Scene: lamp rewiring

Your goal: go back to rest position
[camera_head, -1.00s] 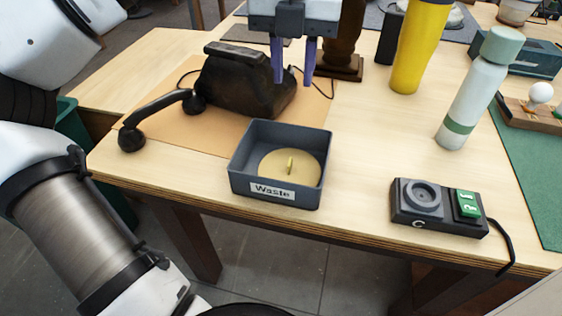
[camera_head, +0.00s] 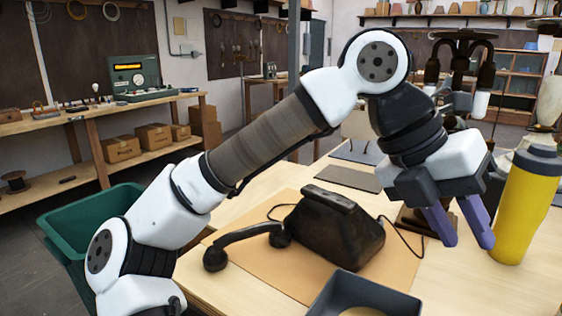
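My gripper (camera_head: 466,246) hangs from my bent arm in the head view, over the worktable (camera_head: 240,278). Its two purple fingers are apart with nothing between them, so it is open and empty. It is in front of a dark lamp base on the table, with the yellow tumbler (camera_head: 526,205) just to its right. The old black telephone (camera_head: 341,230) stands left of the gripper on a tan mat (camera_head: 262,262). Its handset (camera_head: 245,240) lies off the cradle at the left. The grey waste box (camera_head: 325,296) is cut off by the bottom edge.
A green bin (camera_head: 65,225) stands on the floor left of the table, partly behind my arm. A side bench (camera_head: 40,122) with a teal instrument (camera_head: 137,77) and cardboard boxes (camera_head: 153,136) lines the back left. A grey pad (camera_head: 348,177) lies flat behind the telephone.

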